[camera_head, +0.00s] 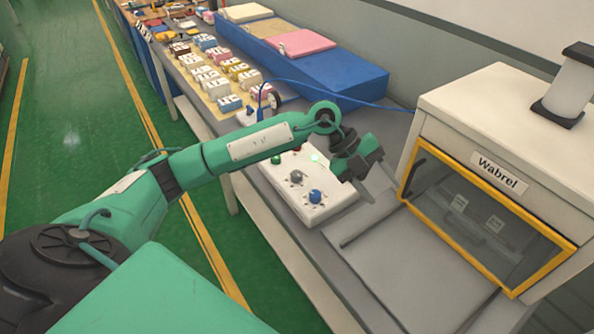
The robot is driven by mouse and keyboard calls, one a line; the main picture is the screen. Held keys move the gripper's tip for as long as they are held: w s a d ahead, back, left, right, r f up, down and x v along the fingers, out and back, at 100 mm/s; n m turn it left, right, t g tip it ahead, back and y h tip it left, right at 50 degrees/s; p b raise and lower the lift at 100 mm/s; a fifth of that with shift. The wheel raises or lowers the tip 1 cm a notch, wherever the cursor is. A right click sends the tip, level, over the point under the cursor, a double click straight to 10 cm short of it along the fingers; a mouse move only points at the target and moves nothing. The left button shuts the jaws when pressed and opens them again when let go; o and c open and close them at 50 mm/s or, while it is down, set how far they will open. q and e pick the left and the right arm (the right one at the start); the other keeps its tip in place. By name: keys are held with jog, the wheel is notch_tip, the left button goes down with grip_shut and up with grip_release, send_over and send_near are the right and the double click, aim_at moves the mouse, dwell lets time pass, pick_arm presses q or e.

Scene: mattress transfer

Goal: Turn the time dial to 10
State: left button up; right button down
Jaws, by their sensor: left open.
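A white control panel (332,205) lies on the bench in front of the white machine. I cannot read the markings, so which dial is the time dial is unclear. My left gripper (375,183) is open and empty, at the panel's right end, to the right of and apart from both dials. The wrist hides part of the panel's back edge. My right gripper is not in view.
The white "Wabrel" machine (497,108) with a yellow-framed window (488,222) stands at right. A grey plate (420,262) lies before it. A blue cable crosses behind the gripper.

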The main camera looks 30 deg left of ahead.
pick_arm(q)
jog(key=w+a+n+y, duration=0.25)
jog(key=a+y, duration=0.25)
jog(key=a, duration=0.5)
jog(key=n+y, duration=0.2)
jog(key=y, duration=0.3)
send_near(297, 173)
jog(key=shift+g, duration=0.4)
notch_tip(297, 173, down, 9)
jog(key=p, duration=0.3)
jog(key=shift+w, duration=0.1)
jog(key=c, duration=1)
